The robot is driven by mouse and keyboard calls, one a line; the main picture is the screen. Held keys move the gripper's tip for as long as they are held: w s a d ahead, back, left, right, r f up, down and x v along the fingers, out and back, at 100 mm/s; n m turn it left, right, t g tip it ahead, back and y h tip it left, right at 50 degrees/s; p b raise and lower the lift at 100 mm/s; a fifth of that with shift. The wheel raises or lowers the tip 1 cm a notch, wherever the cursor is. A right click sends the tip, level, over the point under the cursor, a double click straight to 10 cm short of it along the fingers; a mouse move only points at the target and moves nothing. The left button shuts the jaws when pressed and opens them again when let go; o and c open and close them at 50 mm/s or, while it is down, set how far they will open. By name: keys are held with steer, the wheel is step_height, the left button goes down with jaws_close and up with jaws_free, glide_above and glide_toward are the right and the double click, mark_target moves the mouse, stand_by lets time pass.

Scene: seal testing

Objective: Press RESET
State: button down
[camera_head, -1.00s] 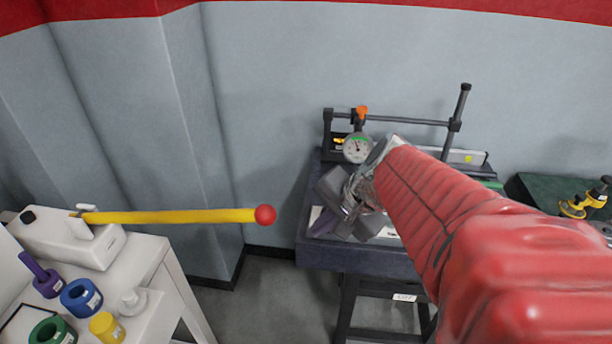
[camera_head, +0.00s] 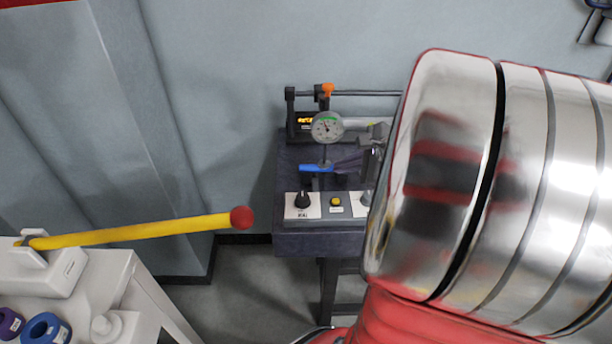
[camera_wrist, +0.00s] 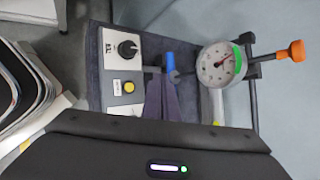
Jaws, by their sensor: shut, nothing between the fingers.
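A small control panel lies at the front of the dark bench (camera_head: 290,243). It carries a yellow push button (camera_head: 336,201) on a grey plate and a black knob (camera_head: 303,200) on a white plate. The lettering is too small to read, so I cannot confirm which control is RESET. The wrist view also shows the yellow button (camera_wrist: 128,87) and the black knob (camera_wrist: 127,48). My gripper (camera_wrist: 161,82) is shut and empty, its purple-grey fingers to the right of the yellow button there, apart from it in the picture. In the head view, my arm hides the bench's right side.
A dial gauge (camera_head: 327,127) with an orange top stands behind the panel, above a blue part (camera_head: 316,168). At left, a yellow rod with a red ball end (camera_head: 241,217) sticks out from a white table (camera_head: 112,284).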

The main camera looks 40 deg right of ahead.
mark_target(336, 201)
steer(key=shift+f, duration=0.15)
steer(key=shift+f, duration=4.2)
steer(key=shift+f, duration=0.8)
steer(key=shift+r, duration=0.8)
steer(key=shift+r, duration=0.1)
